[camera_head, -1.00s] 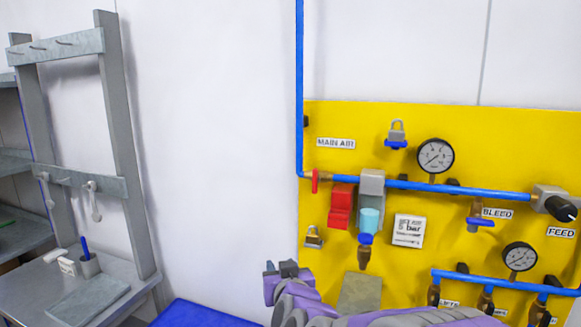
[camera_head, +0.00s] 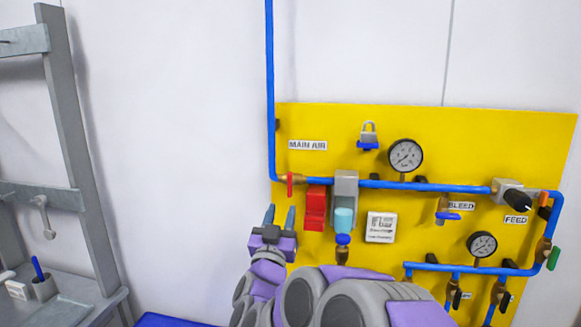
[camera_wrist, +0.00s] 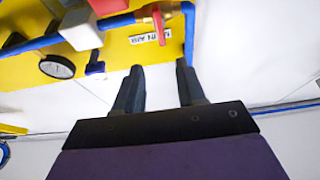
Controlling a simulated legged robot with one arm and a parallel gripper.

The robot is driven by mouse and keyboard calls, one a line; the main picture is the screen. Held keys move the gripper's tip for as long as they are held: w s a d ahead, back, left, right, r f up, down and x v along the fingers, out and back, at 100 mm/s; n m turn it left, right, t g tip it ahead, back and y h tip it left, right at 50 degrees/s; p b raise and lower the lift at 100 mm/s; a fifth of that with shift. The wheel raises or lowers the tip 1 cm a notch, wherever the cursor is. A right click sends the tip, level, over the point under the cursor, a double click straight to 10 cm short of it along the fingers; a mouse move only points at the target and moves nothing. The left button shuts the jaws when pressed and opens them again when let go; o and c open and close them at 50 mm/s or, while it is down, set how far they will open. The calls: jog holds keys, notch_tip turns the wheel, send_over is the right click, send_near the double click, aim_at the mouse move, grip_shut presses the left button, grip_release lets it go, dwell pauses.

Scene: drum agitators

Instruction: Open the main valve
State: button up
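The main valve's red handle (camera_head: 290,184) stands upright across the blue pipe below the MAIN AIR label (camera_head: 307,145), at the left of the yellow panel. It also shows in the wrist view (camera_wrist: 158,24), upside down, beyond my fingers and touching neither. My gripper (camera_head: 280,216) is just below and left of the red handle in the head view, with its two fingers pointing up. The fingers (camera_wrist: 157,90) are spread apart with nothing between them.
A grey rack (camera_head: 75,140) and desk stand at the left. White wall lies between.

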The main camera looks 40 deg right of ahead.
aim_at(290, 185)
jog(key=p+x, duration=1)
jog(key=x, duration=0.5)
jog(key=shift+w+r, duration=0.2)
jog(key=shift+w, duration=0.1)
jog(key=shift+c, duration=0.4)
grip_shut()
